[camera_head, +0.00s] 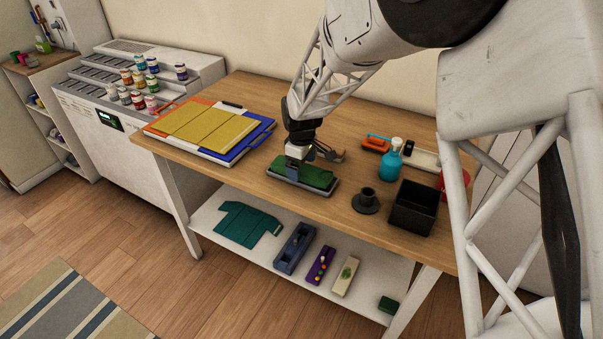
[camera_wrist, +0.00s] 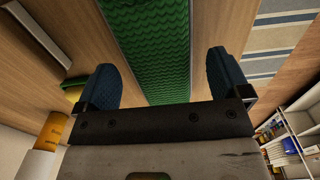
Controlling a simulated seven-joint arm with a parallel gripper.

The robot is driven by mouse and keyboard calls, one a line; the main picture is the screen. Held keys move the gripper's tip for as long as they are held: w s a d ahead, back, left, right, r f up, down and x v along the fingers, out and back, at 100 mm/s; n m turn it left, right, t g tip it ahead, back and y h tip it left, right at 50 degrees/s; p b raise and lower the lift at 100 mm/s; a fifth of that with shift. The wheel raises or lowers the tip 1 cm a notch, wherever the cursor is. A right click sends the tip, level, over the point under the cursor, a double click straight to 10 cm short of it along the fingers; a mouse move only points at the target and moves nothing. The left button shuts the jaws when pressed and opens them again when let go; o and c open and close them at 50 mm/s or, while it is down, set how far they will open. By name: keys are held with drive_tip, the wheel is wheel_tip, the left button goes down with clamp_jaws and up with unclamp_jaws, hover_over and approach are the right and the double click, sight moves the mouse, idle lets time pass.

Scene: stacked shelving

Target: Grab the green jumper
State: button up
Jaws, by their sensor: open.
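A folded green knitted piece, which looks like the jumper (camera_head: 315,177), lies on a grey tray (camera_head: 332,190) on the wooden table. My gripper (camera_head: 296,172) is over its left end, pointing down. In the wrist view the green ribbed knit (camera_wrist: 150,45) runs between the two blue fingertips of my gripper (camera_wrist: 161,78), which are spread apart and hold nothing. I cannot tell whether the fingers touch it. A flat dark teal garment shape (camera_head: 243,224) lies on the white lower shelf, away from my gripper.
A blue bottle (camera_head: 388,160), a black box (camera_head: 411,208) and a dark round stand (camera_head: 366,202) are right of the tray. Yellow panels (camera_head: 205,128) lie on boards at left. The lower shelf (camera_head: 215,200) holds several small trays. Bare tabletop lies in front of the tray.

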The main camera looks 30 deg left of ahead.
drive_tip(key=shift+f, duration=0.9)
drive_tip(key=c, duration=1)
drive_tip(key=shift+r, duration=0.2)
drive_tip(key=shift+r, duration=1.4)
drive_tip(key=shift+s+d+r, duration=0.2)
drive_tip(key=shift+r, duration=0.05)
drive_tip(key=s+d, duration=0.3)
drive_tip(key=s, duration=0.1)
drive_tip(key=s+d+r, duration=0.1)
drive_tip(key=s+d, duration=0.6)
drive_tip(key=shift+s+d+r, duration=0.1)
drive_tip(key=shift+s+r, duration=0.1)
drive_tip(key=shift+s, duration=0.1)
